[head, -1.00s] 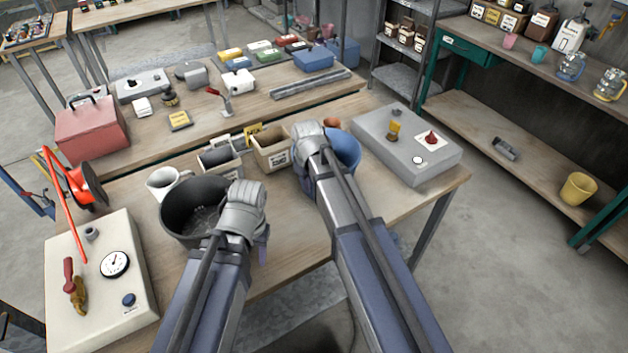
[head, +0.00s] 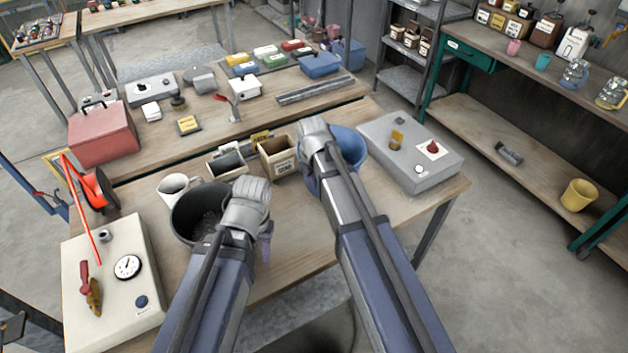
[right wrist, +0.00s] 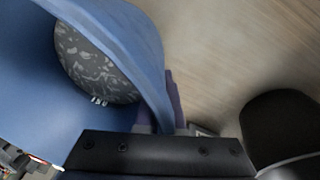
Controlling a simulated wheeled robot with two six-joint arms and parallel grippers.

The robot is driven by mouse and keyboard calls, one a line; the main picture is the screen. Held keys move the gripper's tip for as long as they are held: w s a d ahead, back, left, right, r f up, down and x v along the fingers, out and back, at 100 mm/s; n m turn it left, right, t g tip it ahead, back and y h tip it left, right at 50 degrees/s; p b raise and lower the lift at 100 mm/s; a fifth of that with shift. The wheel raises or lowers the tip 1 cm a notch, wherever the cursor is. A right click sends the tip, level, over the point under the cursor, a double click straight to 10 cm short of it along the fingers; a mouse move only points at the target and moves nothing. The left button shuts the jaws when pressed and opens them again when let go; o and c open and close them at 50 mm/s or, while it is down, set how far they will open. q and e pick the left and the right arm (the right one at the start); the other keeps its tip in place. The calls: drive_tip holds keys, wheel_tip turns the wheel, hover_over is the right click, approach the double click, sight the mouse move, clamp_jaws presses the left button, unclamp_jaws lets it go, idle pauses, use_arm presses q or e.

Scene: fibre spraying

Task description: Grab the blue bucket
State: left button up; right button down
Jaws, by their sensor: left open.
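The blue bucket (head: 350,146) is at the back right of the near table, partly hidden behind my right arm. My right gripper (head: 312,165) is at its left side. In the right wrist view, a purple finger lies along the outside of the bucket's wall (right wrist: 140,50), and grey speckled matter shows inside the bucket. The other finger is hidden, but the jaws appear shut on the wall. My left gripper (head: 258,240) is open at the right side of the black bucket (head: 190,215); its fingertips are mostly hidden.
A grey box (head: 410,155) stands right of the blue bucket. Small bins (head: 277,160) and a white mug (head: 172,190) stand behind the black bucket. A gauge panel (head: 110,285) is at front left. The table between my arms is clear.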

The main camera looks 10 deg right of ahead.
drive_tip(key=shift+r+p, duration=2.2)
drive_tip(key=shift+r, duration=0.35)
drive_tip(key=shift+f, duration=0.1)
